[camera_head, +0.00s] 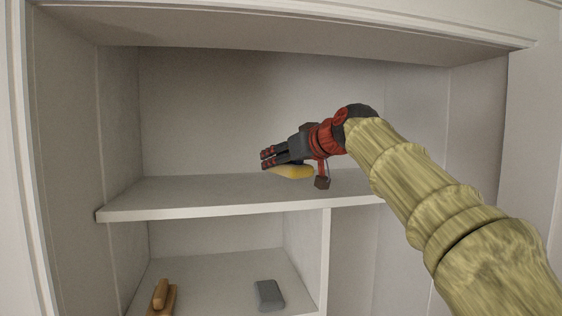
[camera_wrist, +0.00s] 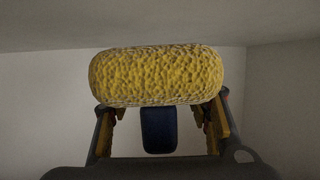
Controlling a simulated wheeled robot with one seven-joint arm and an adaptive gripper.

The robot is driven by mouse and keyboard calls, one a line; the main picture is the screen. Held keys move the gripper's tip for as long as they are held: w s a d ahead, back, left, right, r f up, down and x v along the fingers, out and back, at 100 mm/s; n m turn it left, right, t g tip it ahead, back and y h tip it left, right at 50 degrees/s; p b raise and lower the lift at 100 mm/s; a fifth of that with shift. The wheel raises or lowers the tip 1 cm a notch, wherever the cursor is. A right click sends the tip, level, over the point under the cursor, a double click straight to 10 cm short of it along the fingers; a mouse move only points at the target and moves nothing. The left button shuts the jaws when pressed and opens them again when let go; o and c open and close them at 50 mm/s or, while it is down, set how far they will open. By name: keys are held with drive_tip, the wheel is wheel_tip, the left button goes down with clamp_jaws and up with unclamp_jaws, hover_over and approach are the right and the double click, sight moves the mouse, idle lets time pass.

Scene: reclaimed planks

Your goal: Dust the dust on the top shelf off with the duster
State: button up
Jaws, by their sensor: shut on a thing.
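The duster has a fuzzy yellow head (camera_wrist: 157,76) and a dark blue handle (camera_wrist: 158,131). My gripper (camera_wrist: 160,120) is shut on the handle, with the yellow head beyond the fingertips in the wrist view. In the head view my gripper (camera_head: 268,159) is over the top shelf (camera_head: 170,196), and the yellow duster head (camera_head: 291,171) shows just below its fingers. I cannot tell whether the head touches the shelf. No dust can be made out on the shelf; part of it is hidden behind my gripper and arm.
The shelf stands in a pale cabinet with side walls and an upper board (camera_head: 290,52). In the lower compartment lie a brown wooden object (camera_head: 161,297) and a grey block (camera_head: 269,294). A vertical divider (camera_head: 325,262) stands below the shelf. The shelf's left part looks clear.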

drive_tip(key=shift+r+p, duration=0.6)
drive_tip(key=shift+r, duration=0.45)
wheel_tip(320, 180, up, 3)
drive_tip(key=p, duration=0.2)
drive_tip(key=shift+p, duration=0.4)
